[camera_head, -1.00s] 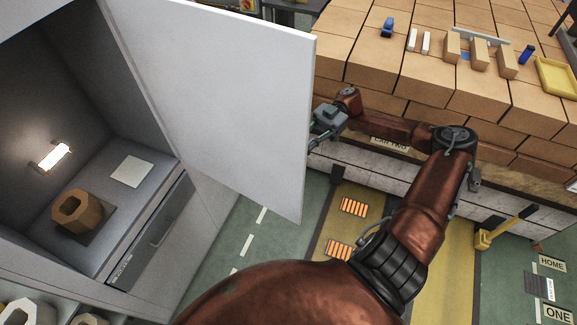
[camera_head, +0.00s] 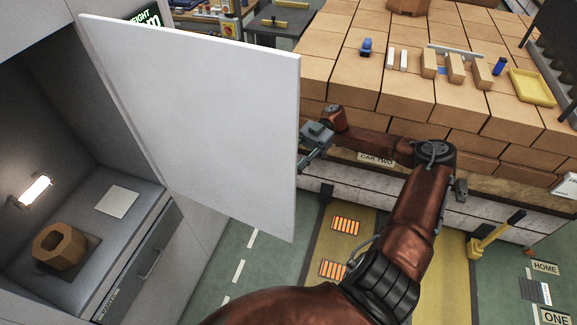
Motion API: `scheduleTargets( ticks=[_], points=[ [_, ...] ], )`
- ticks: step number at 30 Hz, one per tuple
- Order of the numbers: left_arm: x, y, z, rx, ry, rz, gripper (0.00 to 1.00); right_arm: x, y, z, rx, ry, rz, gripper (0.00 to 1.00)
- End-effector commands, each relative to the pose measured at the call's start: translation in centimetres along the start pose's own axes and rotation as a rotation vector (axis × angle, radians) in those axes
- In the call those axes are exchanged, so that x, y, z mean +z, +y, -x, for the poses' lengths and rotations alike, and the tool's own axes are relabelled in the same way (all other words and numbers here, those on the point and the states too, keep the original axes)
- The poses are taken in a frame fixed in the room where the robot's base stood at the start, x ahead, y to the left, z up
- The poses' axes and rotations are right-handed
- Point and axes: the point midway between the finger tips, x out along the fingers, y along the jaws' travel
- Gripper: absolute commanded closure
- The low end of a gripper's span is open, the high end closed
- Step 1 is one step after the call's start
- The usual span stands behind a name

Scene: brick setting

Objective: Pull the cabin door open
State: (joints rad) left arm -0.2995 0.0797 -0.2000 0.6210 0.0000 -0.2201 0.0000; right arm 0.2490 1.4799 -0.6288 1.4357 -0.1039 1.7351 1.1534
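The cabin door (camera_head: 195,120) is a plain white panel. It stands swung out from the grey cabin (camera_head: 75,130), whose inside is exposed at the left. My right arm comes in from the bottom, and my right gripper (camera_head: 306,158) is at the door's free outer edge. The door partly covers its fingertips, so I cannot tell whether they grip the edge or only touch it. My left gripper is not in view. No handle shows on the visible face of the door.
Inside the cabin are a lit lamp (camera_head: 35,191), a brown hexagonal block (camera_head: 60,246) and a drawer (camera_head: 140,265). A stack of bricks (camera_head: 400,95) with small parts on top stands behind my arm. A yellow-handled object (camera_head: 490,238) stands right; green floor (camera_head: 215,262) is clear below the door.

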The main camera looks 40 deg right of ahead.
Motion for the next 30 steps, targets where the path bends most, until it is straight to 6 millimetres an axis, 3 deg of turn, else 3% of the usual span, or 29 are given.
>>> scheduleTargets(
  ticks=[8, 21, 30],
  points=[
    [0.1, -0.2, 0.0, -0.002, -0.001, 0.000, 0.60, -0.1, 0.1, 0.9, 0.003, 0.000, 0.002, 0.74],
    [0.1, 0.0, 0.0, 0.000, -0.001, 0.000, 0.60, 0.0, 0.1, 6.7, 0.002, 0.000, 0.002, 0.74],
    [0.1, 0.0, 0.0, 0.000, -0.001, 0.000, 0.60, 0.0, 0.0, 7.5, 0.000, 0.000, 0.000, 0.74]
  ],
)
